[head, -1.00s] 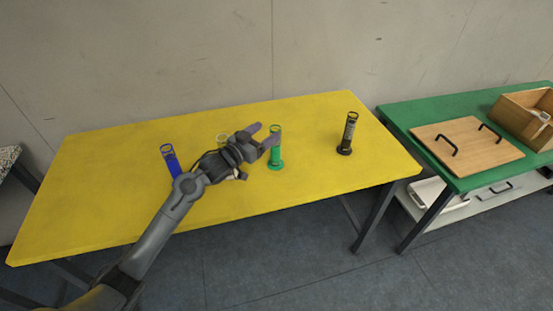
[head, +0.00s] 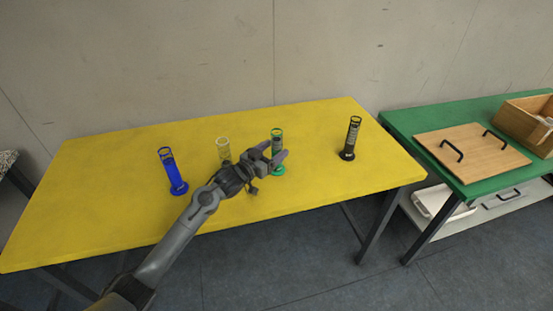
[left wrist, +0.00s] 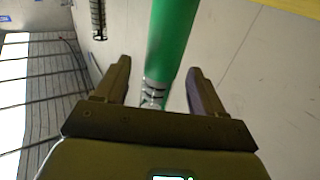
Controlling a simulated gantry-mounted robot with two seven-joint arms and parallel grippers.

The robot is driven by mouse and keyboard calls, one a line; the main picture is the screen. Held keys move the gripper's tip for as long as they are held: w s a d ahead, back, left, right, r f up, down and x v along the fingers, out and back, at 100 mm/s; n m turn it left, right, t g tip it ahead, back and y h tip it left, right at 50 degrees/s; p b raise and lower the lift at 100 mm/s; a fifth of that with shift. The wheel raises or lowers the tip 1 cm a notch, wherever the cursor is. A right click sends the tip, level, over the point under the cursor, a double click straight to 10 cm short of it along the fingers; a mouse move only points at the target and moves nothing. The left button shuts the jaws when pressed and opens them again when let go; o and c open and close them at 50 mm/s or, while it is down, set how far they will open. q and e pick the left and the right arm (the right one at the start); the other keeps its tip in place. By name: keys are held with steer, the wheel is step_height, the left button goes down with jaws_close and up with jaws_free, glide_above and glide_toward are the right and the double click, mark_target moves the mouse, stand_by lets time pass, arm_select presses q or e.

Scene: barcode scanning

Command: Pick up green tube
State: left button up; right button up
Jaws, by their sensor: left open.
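The green tube (head: 277,137) stands upright on the yellow table (head: 100,205), partly hidden by my left gripper in the head view. My left gripper (head: 280,150) is open in front of the tube's middle. In the left wrist view the green tube (left wrist: 172,45) runs between the two open fingers (left wrist: 160,82), with a gap visible on each side. I cannot tell how deep it sits between them. My right gripper is out of view.
A blue tube (head: 172,172) and a pale yellow tube (head: 223,149) stand to the left, and a black tube (head: 351,138) to the right. A green table (head: 400,115) at the right holds a wooden board (head: 480,160) with handles and a wooden box (head: 520,122).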

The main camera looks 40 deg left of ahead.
mark_target(281, 144)
arm_select(q)
steer(key=shift+w+d+b, duration=0.1)
steer(key=shift+w+b, duration=0.35)
steer(key=shift+w, duration=1.55)
steer(key=shift+c, duration=0.4)
steer(key=shift+r, duration=0.1)
steer(key=c, duration=1.2)
